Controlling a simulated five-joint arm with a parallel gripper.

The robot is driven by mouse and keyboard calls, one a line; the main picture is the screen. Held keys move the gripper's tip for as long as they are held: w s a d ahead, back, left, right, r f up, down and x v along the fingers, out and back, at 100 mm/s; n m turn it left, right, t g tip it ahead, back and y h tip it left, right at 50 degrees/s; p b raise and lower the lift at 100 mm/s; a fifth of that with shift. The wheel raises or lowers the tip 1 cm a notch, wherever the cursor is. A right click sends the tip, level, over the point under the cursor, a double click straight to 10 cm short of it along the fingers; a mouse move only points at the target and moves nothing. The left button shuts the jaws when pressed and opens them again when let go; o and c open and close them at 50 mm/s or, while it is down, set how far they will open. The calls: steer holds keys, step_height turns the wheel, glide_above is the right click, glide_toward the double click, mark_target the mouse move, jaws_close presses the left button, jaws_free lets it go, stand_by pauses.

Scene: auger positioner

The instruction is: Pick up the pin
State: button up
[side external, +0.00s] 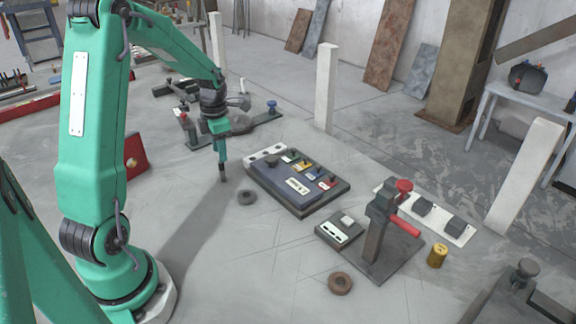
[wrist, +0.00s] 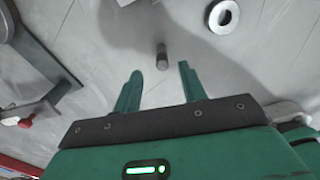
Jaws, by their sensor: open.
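The pin is a small dark grey cylinder (wrist: 162,56) on the grey floor in the wrist view. It shows just past the tips of my open gripper (wrist: 160,70), roughly in line with the gap between the two green fingers. No contact between finger and pin shows. In the side view, my gripper (side external: 221,156) points straight down, and a small dark upright piece (side external: 222,173) that appears to be the pin shows right below the fingertips.
A control panel (side external: 295,185) stands to the right. Floor around the pin is clear.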

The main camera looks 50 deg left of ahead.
mark_target(223, 181)
steer(key=shift+f, duration=1.1)
steer(key=shift+f, duration=0.1)
steer(key=shift+s+d+f, duration=0.1)
steer(key=shift+s+f, duration=0.05)
steer(key=shift+f, duration=1.1)
steer(key=shift+s+f, duration=0.1)
steer(key=shift+f, duration=1.15)
jaws_close()
